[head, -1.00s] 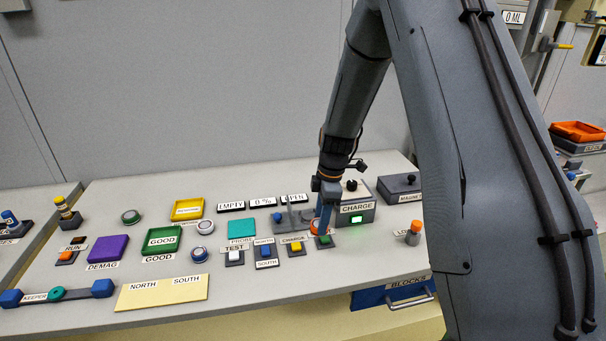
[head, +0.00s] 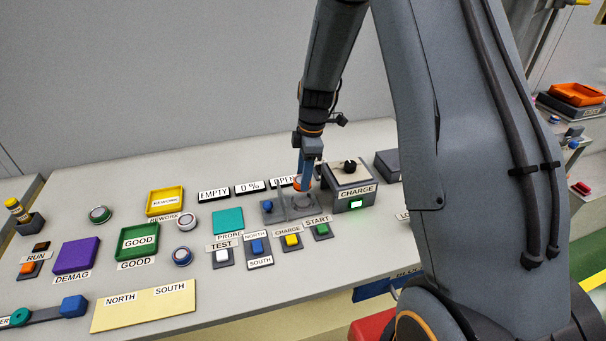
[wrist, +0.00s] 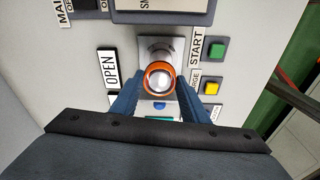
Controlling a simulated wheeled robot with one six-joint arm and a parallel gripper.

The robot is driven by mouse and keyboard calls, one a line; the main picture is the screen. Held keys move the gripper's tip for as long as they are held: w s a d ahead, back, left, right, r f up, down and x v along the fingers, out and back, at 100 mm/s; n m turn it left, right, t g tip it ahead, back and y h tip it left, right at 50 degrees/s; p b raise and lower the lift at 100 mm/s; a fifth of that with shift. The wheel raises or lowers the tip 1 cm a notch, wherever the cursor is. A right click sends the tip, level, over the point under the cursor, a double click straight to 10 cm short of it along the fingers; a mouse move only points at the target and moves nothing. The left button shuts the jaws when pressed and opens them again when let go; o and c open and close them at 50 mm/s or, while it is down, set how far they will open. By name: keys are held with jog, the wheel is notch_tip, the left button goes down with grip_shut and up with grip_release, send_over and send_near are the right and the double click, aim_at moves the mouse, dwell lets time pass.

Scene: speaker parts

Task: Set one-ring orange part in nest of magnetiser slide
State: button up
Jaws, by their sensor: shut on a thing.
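The orange part (head: 303,184) is in my gripper (head: 306,178), which is shut on it. In the wrist view the part (wrist: 159,77) shows as an orange ring around a pale round middle, between the two blue fingertips (wrist: 160,86). How many rings it has cannot be told. The grey magnetiser slide (head: 284,215) lies below, in front of the charge box (head: 349,187). Its round nest (head: 303,203) is just under the part. In the wrist view the slide plate (wrist: 143,58) is partly hidden behind the part. The part appears a little above the nest, apart from it.
The OPEN sign (head: 284,182) stands behind the slide. The charge (head: 292,240) and start (head: 321,230) buttons lie in front of it. The charge box with a black knob stands close on the right. Green (head: 138,239) and yellow (head: 165,201) trays are on the left.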

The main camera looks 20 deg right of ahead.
jog(key=shift+d+f+b, duration=0.1)
jog(key=shift+f+b, duration=1.45)
jog(key=shift+f, duration=0.95)
jog(key=shift+f+b, duration=0.35)
jog(key=shift+f, duration=0.15)
jog(key=o, duration=1.5)
jog(key=shift+o, duration=0.2)
jog(key=shift+r, duration=0.1)
jog(key=shift+s+d+r+b, duration=0.15)
jog(key=shift+r+b, duration=0.2)
jog(key=shift+r, duration=0.9)
jog(key=shift+w+d+r+b, duration=0.15)
jog(key=shift+r+b, duration=0.15)
jog(key=shift+r, duration=0.95)
jog(key=shift+s+d+r+b, duration=0.15)
jog(key=shift+r+b, duration=0.2)
jog(key=shift+r, duration=0.9)
jog(key=s+r+m, duration=0.1)
jog(key=s+m, duration=0.7)
jog(key=s, duration=0.2)
jog(key=s+a+r+m+t+h, duration=0.1)
jog(key=s+r+m, duration=0.1)
jog(key=s+m, duration=0.6)
jog(key=s, duration=0.2)
jog(key=shift+s+a+r+m, duration=0.15)
jog(key=shift+s+a+m, duration=0.15)
jog(key=shift+s, duration=0.1)
